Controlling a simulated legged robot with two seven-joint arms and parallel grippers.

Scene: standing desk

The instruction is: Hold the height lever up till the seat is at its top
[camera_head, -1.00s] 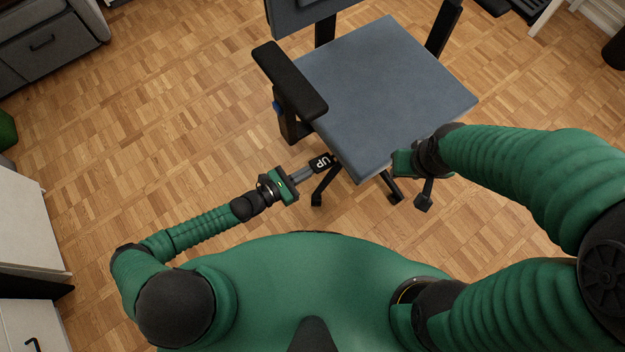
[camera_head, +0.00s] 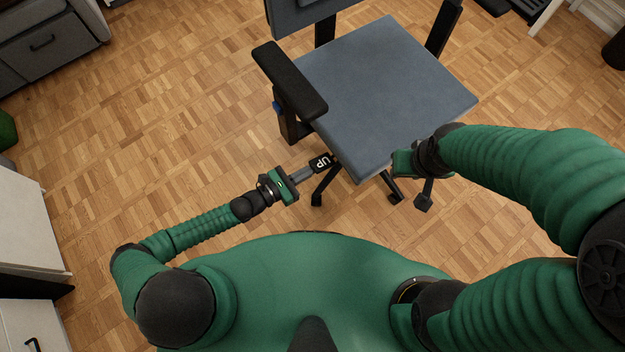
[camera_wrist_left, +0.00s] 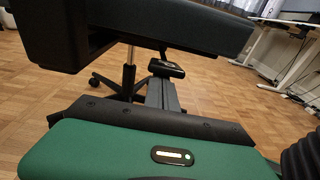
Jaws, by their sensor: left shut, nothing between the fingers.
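The office chair's blue-grey seat (camera_head: 385,90) is in the upper middle of the head view. The height lever's black paddle (camera_head: 320,163), marked UP, sticks out from under the seat's near left edge. My left gripper (camera_head: 306,172) is shut and empty, with its fingertips at the paddle. In the left wrist view the fingers (camera_wrist_left: 161,98) reach toward the dark paddle (camera_wrist_left: 167,69), below the seat's underside (camera_wrist_left: 160,20). I cannot tell whether they touch. My right gripper (camera_head: 403,163) is at the seat's near right edge; its jaws are not clear.
The chair's left armrest (camera_head: 290,80) stands above and beyond my left gripper. The chair column (camera_wrist_left: 129,72) and wheeled base show in the left wrist view. A grey cabinet (camera_head: 50,50) is at upper left. The parquet floor is clear between it and the chair.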

